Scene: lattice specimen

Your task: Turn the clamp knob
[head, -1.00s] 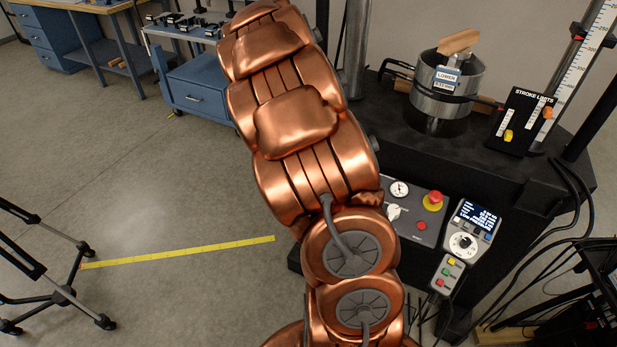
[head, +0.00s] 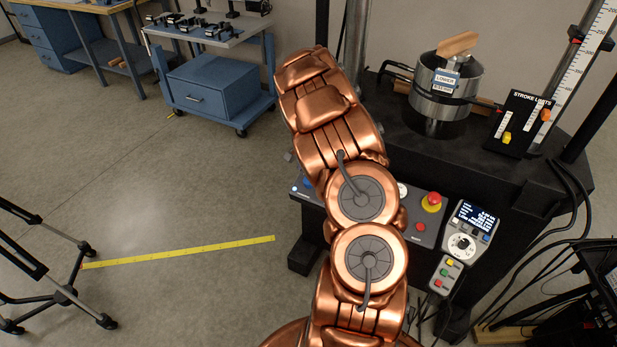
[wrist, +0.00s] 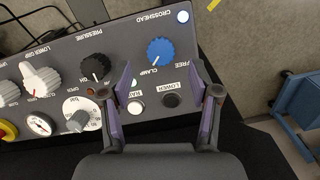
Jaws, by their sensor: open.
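The blue clamp knob (wrist: 160,51) is a ribbed dial on the grey control panel, with the word CLAMP printed beside it and FREE nearby. In the wrist view my gripper (wrist: 164,74) is open and empty. Its two purple-faced fingers are spread on either side below the knob, and the knob shows in line with the gap between them. I cannot tell the height of the fingertips above the panel. In the head view a sliver of blue (head: 308,184) shows at the panel's left end, and my arm hides the gripper.
Black pressure knob (wrist: 95,68), white knobs (wrist: 42,81) and a gauge (wrist: 39,124) lie left of the fingers. A black LOWER button (wrist: 171,100) sits between the fingers. The red emergency button (head: 433,201) and a handset (head: 466,237) are at right.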

